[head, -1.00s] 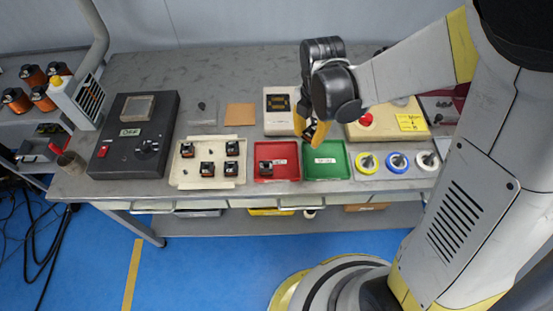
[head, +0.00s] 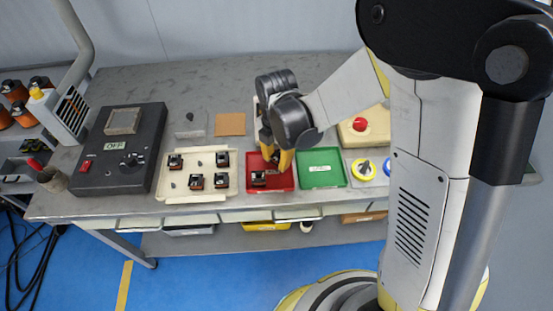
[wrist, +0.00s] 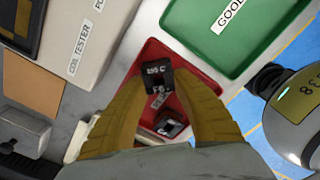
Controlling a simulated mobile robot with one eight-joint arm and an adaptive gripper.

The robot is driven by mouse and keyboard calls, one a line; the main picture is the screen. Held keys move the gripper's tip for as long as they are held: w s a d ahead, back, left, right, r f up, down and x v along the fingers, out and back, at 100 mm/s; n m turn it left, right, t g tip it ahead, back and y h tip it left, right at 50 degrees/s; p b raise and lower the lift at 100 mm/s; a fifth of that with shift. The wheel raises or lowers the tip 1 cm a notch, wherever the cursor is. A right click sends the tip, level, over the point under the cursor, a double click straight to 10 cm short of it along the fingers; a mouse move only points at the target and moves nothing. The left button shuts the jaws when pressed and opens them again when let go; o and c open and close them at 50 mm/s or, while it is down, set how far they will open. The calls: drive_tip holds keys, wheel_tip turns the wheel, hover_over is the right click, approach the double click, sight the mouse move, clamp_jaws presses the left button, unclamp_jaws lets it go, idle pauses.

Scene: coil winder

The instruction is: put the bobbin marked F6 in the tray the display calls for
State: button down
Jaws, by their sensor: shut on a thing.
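My gripper (wrist: 157,100) is shut on a black-topped bobbin (wrist: 157,78) marked F6, with its marked face toward the wrist camera. In the head view my gripper (head: 277,163) is over the back right part of the red tray (head: 283,184); I cannot tell whether the bobbin touches the tray floor. Another bobbin (head: 258,179) stands in the red tray; its label is partly hidden. The green tray (head: 319,157), labelled GOOD in the wrist view (wrist: 222,35), is empty. The coil tester (wrist: 88,40) shows only partly, and its display reading is not legible.
A cream tray (head: 196,192) with several bobbins stands left of the red tray. A dark control box (head: 120,150) is farther left.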

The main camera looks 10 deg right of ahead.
sight(277, 159)
drive_tip(key=shift+f, duration=0.25)
drive_tip(key=c, duration=1.4)
unclamp_jaws()
drive_tip(key=shift+r, duration=0.1)
wheel_tip(277, 159, up, 13)
drive_tip(key=p, duration=0.5)
drive_tip(key=shift+s+d+r+m+t, duration=1.2)
drive_tip(key=shift+s+d+r+m, duration=0.85)
drive_tip(key=shift+m, duration=2.4)
drive_tip(key=shift+s+d+r+m+t, duration=1.45)
drive_tip(key=shift+d+m, duration=1)
drive_tip(key=shift+m, duration=1.95)
drive_tip(key=shift+s+d+r+m+t, duration=0.95)
drive_tip(key=shift+s+d+r+m, duration=1.15)
drive_tip(key=shift+m, duration=2.35)
drive_tip(key=shift+w+d+r, duration=0.1)
drive_tip(key=shift+w+d, duration=0.05)
drive_tip(key=shift+w, duration=0.05)
